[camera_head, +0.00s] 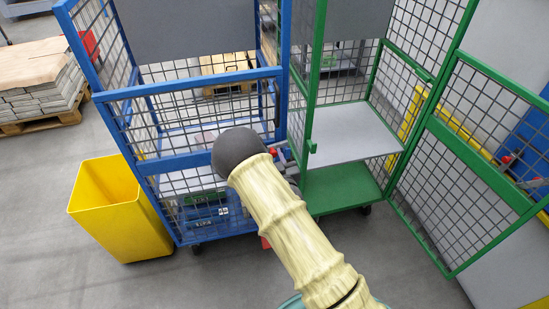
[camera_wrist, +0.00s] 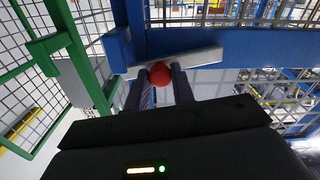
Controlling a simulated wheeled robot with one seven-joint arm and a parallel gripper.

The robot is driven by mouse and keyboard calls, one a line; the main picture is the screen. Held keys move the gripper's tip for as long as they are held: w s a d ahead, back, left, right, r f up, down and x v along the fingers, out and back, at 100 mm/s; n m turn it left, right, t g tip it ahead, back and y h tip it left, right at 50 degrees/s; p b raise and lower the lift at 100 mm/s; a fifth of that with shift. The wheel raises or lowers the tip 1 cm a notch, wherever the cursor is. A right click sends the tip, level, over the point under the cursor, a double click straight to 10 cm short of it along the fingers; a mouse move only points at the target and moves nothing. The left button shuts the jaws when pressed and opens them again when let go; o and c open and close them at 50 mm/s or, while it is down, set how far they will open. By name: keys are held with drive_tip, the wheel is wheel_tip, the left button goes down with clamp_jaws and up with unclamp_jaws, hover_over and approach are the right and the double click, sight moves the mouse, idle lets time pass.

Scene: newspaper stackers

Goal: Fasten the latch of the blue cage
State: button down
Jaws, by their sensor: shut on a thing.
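The blue cage (camera_head: 212,83) stands in the middle left of the head view, its mesh front closed up to the right post. Its latch is a grey bar (camera_wrist: 205,60) with a red ball knob (camera_wrist: 159,70). In the wrist view the bar lies slightly tilted across the blue rail (camera_wrist: 265,48), near the blue post (camera_wrist: 119,48). My gripper (camera_wrist: 162,80) is shut on the red knob, one dark finger on each side. In the head view my arm hides most of the latch and gripper. I cannot tell if the bar sits in a catch.
The green cage (camera_head: 313,85) stands close on the right, its mesh door (camera_head: 462,170) swung open. A yellow bin (camera_head: 120,215) is at the blue cage's left. A pallet of newspapers (camera_head: 40,85) lies at the far left. The grey floor (camera_head: 50,255) is clear at front left.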

drive_tip(key=shift+f+m+b, duration=0.75)
drive_tip(key=shift+m, duration=0.45)
drive_tip(key=c, duration=1.2)
unclamp_jaws()
drive_tip(key=shift+o, duration=0.2)
drive_tip(key=b+v, duration=0.1)
drive_tip(key=v, duration=1.1)
